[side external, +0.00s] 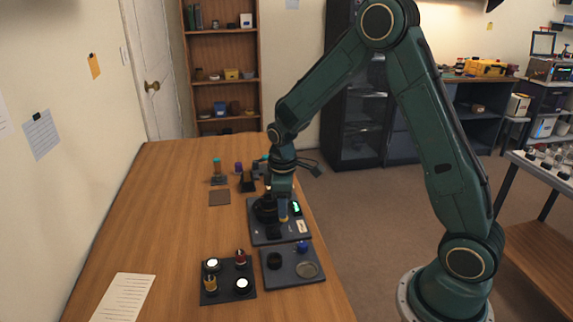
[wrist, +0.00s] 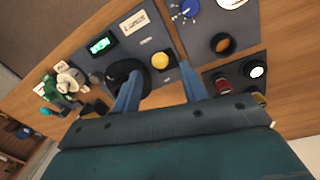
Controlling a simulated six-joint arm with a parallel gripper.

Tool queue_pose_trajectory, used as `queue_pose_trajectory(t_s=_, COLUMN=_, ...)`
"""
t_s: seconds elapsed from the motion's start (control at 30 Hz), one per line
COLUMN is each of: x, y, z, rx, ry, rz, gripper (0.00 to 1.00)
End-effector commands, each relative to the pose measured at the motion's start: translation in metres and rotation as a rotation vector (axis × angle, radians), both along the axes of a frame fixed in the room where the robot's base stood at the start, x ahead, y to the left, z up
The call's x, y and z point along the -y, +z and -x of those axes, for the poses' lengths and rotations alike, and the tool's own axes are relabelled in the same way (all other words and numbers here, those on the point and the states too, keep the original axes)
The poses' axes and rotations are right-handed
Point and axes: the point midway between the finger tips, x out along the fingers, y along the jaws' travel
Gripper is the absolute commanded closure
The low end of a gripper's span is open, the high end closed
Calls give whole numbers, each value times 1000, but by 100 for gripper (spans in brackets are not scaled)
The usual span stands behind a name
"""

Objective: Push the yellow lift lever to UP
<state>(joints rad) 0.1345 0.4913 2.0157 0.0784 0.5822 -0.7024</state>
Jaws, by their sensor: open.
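The yellow lift lever shows as a round yellow knob (wrist: 160,60) on a dark grey panel (wrist: 150,44) in the wrist view. In the side external view the yellow lever (side external: 283,219) is small and partly covered by my arm's end. My gripper (wrist: 161,84) is open and empty, with its two blue fingers apart. The knob appears between and just beyond the fingertips in the wrist view; I see no clear contact. In the side external view my gripper (side external: 280,204) is low over the panel. The lever's UP marking is not readable.
A black round part (wrist: 128,76) sits beside the left finger. The panel also has a green display (wrist: 101,44) and a pale label (wrist: 134,22). A second grey tray (side external: 290,279) and a black tray (side external: 226,294) lie nearer the camera. Bare wood (side external: 165,220) is on the left.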

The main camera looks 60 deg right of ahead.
Motion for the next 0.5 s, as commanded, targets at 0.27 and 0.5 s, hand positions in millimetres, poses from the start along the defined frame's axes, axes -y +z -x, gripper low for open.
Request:
queue_pose_trajectory(t_s=0.27, x=2, y=-31, z=-1, rx=-3, ry=0, rz=-1, gripper=57)
queue_pose_trajectory(t_s=0.5, x=3, y=-39, z=-1, rx=0, ry=0, rz=-1, gripper=57)
